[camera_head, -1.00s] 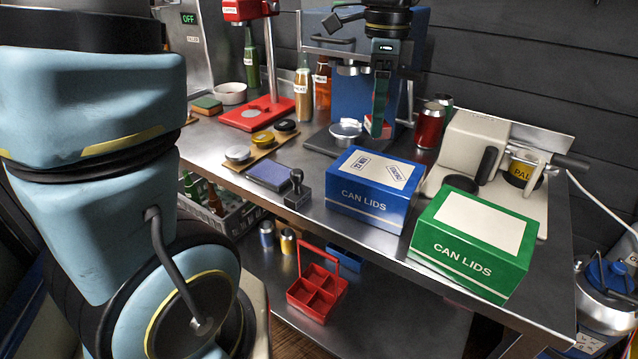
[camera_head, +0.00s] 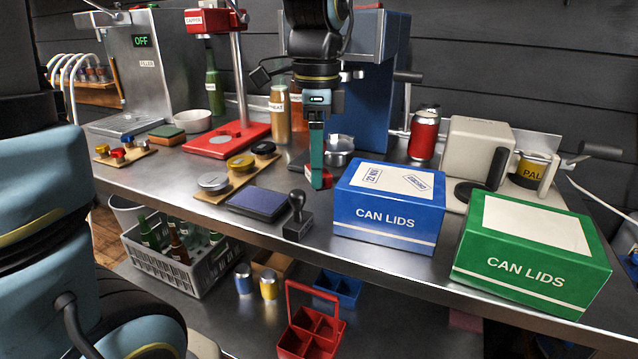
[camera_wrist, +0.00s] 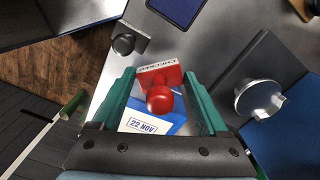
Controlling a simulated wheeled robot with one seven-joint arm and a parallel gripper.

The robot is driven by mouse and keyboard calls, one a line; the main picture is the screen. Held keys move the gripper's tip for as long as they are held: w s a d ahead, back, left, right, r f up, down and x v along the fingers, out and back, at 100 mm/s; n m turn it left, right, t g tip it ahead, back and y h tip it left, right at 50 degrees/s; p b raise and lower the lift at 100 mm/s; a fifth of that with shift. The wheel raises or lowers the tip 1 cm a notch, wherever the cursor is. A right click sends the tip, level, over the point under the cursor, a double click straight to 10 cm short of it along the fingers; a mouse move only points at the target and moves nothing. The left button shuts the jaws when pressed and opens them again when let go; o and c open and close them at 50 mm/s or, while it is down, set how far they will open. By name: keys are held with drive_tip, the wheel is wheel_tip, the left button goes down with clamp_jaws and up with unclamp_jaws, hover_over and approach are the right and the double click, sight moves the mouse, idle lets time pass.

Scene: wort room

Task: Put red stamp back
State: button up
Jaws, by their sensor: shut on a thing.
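My gripper (camera_head: 317,184) hangs pointing down above the steel counter, right of the black stamp (camera_head: 297,218) and behind the left end of the blue CAN LIDS box (camera_head: 385,222). It is shut on the red stamp (camera_head: 326,176), mostly hidden by the green fingers in the head view. In the wrist view the red stamp (camera_wrist: 160,98) shows between the fingers (camera_wrist: 160,80), with its round knob toward the camera and a white lettered label. The dark blue ink pad (camera_head: 258,203) lies left of the black stamp. The black stamp also shows in the wrist view (camera_wrist: 127,40).
A green CAN LIDS box (camera_head: 530,260) stands at the front right. A tray with several small tins (camera_head: 240,172) lies behind the pad. A blue machine (camera_head: 370,105) and red can (camera_head: 424,134) stand behind. The counter's front edge runs close by the black stamp.

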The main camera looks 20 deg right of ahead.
wheel_tip(320, 180, down, 5)
drive_tip(key=w+d, duration=0.1)
drive_tip(key=w+p, duration=0.1)
drive_tip(key=w, duration=0.1)
drive_tip(key=shift+w+d+r, duration=0.1)
drive_tip(key=shift+d, duration=0.3)
drive_tip(key=shift+w+f, duration=0.15)
drive_tip(key=shift+f, duration=0.55)
drive_tip(key=shift+f, duration=0.1)
drive_tip(key=o, duration=0.9)
